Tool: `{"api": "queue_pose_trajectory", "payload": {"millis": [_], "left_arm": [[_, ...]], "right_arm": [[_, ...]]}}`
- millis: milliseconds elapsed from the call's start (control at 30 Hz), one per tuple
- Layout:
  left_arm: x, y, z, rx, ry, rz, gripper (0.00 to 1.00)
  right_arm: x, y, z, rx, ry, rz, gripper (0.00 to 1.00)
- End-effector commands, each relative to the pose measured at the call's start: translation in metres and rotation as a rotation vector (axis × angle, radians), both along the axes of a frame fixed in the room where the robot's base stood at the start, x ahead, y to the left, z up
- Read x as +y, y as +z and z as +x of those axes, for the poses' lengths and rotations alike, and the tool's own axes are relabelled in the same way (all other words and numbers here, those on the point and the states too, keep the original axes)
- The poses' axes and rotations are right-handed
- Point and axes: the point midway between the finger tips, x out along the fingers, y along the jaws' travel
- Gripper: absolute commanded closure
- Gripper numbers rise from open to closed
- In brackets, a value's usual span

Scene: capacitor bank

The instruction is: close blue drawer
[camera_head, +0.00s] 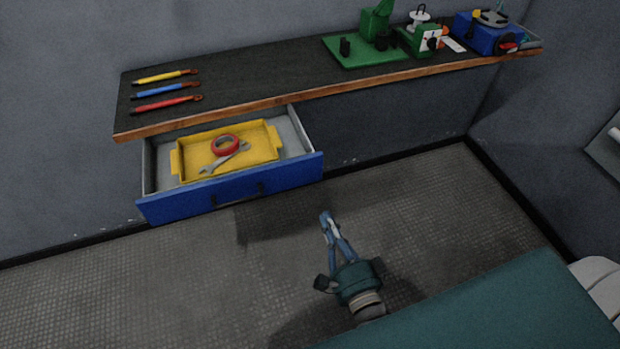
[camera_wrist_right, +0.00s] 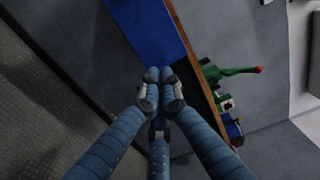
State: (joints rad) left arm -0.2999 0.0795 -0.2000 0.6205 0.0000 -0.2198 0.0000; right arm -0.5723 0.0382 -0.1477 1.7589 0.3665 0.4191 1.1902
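The blue drawer (camera_head: 232,191) is pulled open under the left part of the wall shelf. My left gripper is in neither view.
Inside the drawer is a yellow tray (camera_head: 190,165) with a red tape roll (camera_head: 225,145) and a wrench (camera_head: 226,158). The shelf (camera_head: 270,75) above holds several colored tools at left and green and blue devices at right. The floor (camera_head: 120,290) in front is clear.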

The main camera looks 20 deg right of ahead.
Motion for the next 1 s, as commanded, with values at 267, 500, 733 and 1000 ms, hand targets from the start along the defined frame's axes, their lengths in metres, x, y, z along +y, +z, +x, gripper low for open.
{"api": "queue_pose_trajectory", "payload": {"millis": [267, 500, 733, 1000], "left_arm": [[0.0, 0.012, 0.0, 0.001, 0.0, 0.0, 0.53], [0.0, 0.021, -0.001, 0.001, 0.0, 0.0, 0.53], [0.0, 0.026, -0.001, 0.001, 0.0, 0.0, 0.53], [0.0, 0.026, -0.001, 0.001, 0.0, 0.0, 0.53]], "right_arm": [[0.0, 0.003, 0.054, -0.002, 0.0, -0.004, 1.0], [0.001, 0.002, 0.102, 0.001, 0.002, -0.006, 1.0], [0.001, 0.0, 0.129, 0.003, 0.002, -0.005, 1.0], [0.001, -0.001, 0.134, 0.004, 0.002, -0.005, 1.0]]}}
